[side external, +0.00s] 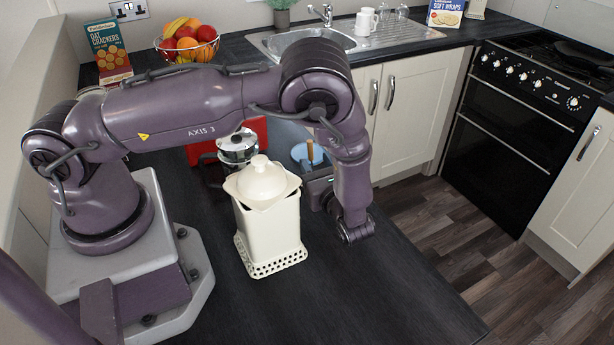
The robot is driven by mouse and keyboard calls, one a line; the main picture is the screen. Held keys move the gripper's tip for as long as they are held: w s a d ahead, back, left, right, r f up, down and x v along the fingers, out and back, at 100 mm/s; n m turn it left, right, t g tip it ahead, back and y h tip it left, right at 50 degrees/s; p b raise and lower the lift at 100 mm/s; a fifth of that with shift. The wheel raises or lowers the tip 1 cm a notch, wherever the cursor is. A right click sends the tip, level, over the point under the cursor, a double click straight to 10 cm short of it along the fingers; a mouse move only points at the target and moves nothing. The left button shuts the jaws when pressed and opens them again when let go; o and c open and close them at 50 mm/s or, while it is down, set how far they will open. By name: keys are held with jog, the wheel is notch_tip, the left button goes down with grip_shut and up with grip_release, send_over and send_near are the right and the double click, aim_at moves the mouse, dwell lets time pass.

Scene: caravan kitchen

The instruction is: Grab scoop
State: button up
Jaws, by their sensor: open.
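A light blue item with a brown handle (309,153), which may be the scoop, shows at a grey bin (318,190) behind my forearm. The arm hides part of the bin, and I cannot make out the blue item's full shape. My gripper (357,236) points down over the dark worktop, in front of the bin and right of a cream canister. It is open, and nothing shows between its jaws, though the fingers are small and dark here. It is apart from the blue item.
The cream lidded canister (270,225) with a perforated base stands close left of my gripper. A steel pot (238,147) and a red object (258,128) are behind it. A fruit bowl (188,45) and cracker box (107,50) are further back. The front worktop (350,300) is clear.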

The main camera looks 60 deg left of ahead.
aim_at(312, 151)
jog(key=a, duration=0.3)
jog(key=w+a, duration=0.1)
jog(key=a, duration=0.1)
jog(key=shift+r, duration=0.25)
grip_shut()
